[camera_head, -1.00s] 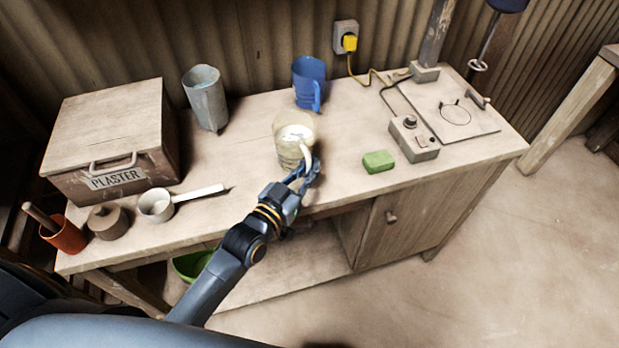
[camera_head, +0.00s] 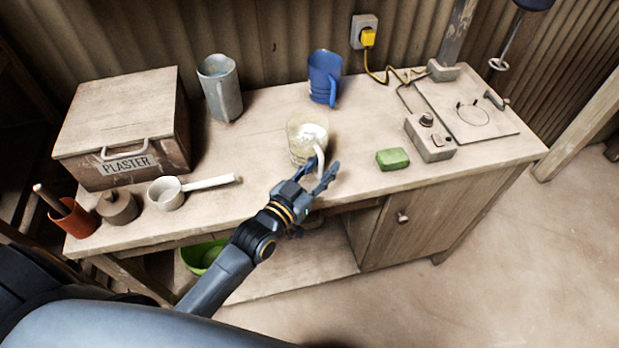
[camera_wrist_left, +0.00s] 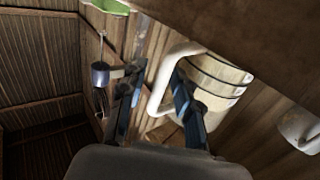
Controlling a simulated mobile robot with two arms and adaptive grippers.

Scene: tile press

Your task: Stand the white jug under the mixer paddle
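The white jug (camera_head: 301,143), cream-coloured with white material inside, stands upright near the middle of the bench. Its handle faces the front. My left gripper (camera_head: 321,176) is at that handle with its fingers apart. In the left wrist view the handle passes between the spread fingers (camera_wrist_left: 158,98), closer to the right one, beside the jug body (camera_wrist_left: 215,88). The board is empty of jugs. My right gripper is not in view.
A green block (camera_head: 392,159) and a control box (camera_head: 430,137) lie between the jug and board. A blue jug (camera_head: 324,77) and grey jug (camera_head: 219,90) stand behind. The plaster box (camera_head: 120,110), scoop (camera_head: 166,193) and orange pot (camera_head: 75,219) are left.

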